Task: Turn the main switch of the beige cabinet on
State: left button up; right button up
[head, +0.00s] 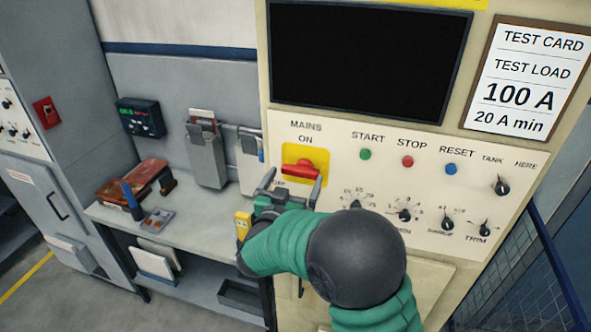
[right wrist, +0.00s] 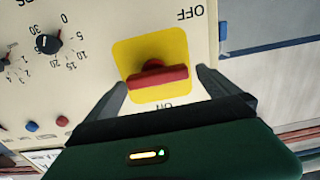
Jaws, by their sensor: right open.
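The beige cabinet (head: 480,150) fills the right half of the head view. Its main switch (head: 302,168) is a red handle on a yellow plate, under the words MAINS and ON. The handle lies roughly level, slightly tilted; OFF is partly hidden at lower left. My right gripper (head: 294,178) is open just in front of the switch. In the right wrist view the red handle (right wrist: 157,77) shows between the two fingertips of the gripper (right wrist: 161,82), with OFF above and ON below, upside down. I cannot tell whether the fingers touch it. My left gripper is not in view.
START (head: 365,154), STOP (head: 407,161) and RESET (head: 450,169) buttons sit right of the switch, with several small knobs below. A dark screen (head: 365,60) and a test card (head: 527,80) are above. A grey bench (head: 200,212) with tools stands at left.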

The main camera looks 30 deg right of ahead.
jog(key=shift+w+d+r, duration=0.25)
jog(key=shift+d, duration=0.25)
jog(key=shift+w+d+f, duration=0.3)
jog(key=shift+d+f, duration=0.05)
jog(key=shift+d, duration=0.2)
jog(key=shift+c, duration=0.3)
jog(key=shift+w+d+f, duration=0.1)
jog(key=shift+d, duration=0.15)
jog(key=c, duration=0.5)
jog(key=shift+a, duration=0.25)
jog(key=c, duration=0.5)
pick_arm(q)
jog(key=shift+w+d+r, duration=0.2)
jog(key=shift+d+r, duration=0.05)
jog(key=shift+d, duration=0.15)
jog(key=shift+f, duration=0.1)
pick_arm(e)
jog(key=shift+c, duration=0.2)
